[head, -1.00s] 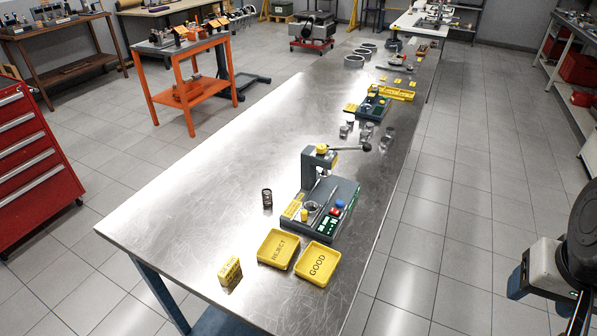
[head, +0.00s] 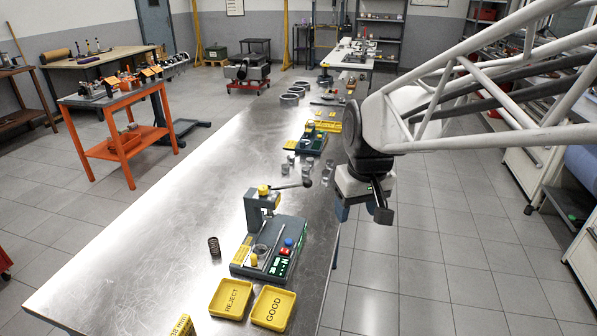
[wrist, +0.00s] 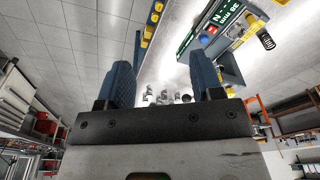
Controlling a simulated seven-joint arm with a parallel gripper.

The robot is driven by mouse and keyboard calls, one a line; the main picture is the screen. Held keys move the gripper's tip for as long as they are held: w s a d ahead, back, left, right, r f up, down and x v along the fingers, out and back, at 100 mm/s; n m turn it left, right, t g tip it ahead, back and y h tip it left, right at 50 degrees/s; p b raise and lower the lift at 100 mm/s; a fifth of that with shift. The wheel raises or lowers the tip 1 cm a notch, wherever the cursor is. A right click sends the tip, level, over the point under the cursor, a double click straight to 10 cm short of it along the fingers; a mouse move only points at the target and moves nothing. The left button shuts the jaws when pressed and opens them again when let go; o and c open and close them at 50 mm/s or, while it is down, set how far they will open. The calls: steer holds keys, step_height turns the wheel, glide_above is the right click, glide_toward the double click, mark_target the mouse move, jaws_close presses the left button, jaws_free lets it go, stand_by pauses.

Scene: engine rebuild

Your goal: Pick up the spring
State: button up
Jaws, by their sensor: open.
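The spring (head: 214,246), a small dark coil, stands upright on the metal workbench (head: 150,235), left of the tester press (head: 262,205). It also shows near the top right in the wrist view (wrist: 267,41), beside the press base. My gripper (head: 356,209) hangs past the bench's right edge, well to the right of the spring and apart from it. In the wrist view its two blue fingers (wrist: 160,72) are spread with nothing held between them.
Yellow REJECT (head: 231,298) and GOOD (head: 272,308) trays sit in front of the press. The press lever (head: 292,185) sticks out right. Several small metal parts (head: 307,170) stand behind it. The bench left of the spring is clear.

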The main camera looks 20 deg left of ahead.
steer(key=w+a+f+n, duration=0.1)
steer(key=w+a, duration=0.1)
steer(key=a, duration=0.4)
steer(key=w+a+f+n, duration=0.1)
steer(key=a+f, duration=0.1)
steer(key=a, duration=0.4)
steer(key=n+g+h, duration=0.1)
steer(key=n, duration=0.5)
glide_above(214, 245)
steer(key=w+a, duration=0.1)
steer(key=w, duration=0.1)
step_height(214, 245, down, 11)
steer(key=shift+s, duration=0.2)
steer(key=shift+f, duration=0.2)
steer(key=shift+f, duration=1.2)
steer(key=shift+f, duration=0.1)
steer(key=shift+s+d+f, duration=0.1)
steer(key=shift+f, duration=1.15)
steer(key=shift+s+f, duration=0.1)
steer(key=shift+f, duration=1.15)
